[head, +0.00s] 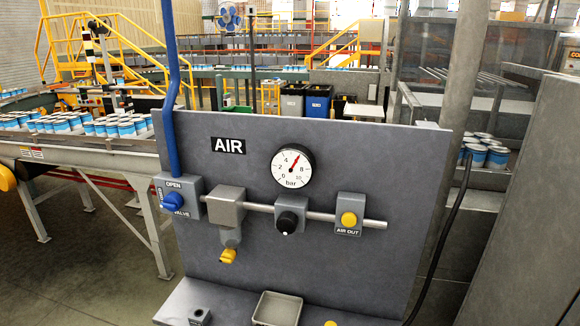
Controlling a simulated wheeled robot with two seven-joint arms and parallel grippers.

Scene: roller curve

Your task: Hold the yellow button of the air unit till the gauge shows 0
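The grey air unit (330,245) stands upright in front of me, labelled AIR. Its round white gauge (291,168) is marked in bar; the red needle points up and slightly right, near 6, well away from 0. The yellow button (349,219) sits on a grey box labelled AIR OUT (348,231), at the right of the pipe. Nothing touches the button. Neither of my grippers is in view.
A blue valve knob (173,201) marked OPEN, a filter block with a yellow tip (228,256) and a black knob (287,222) sit along the pipe. A small tray (277,309) lies on the ledge below. A conveyor with cans (112,127) stands left; a grey panel (530,200) rises right.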

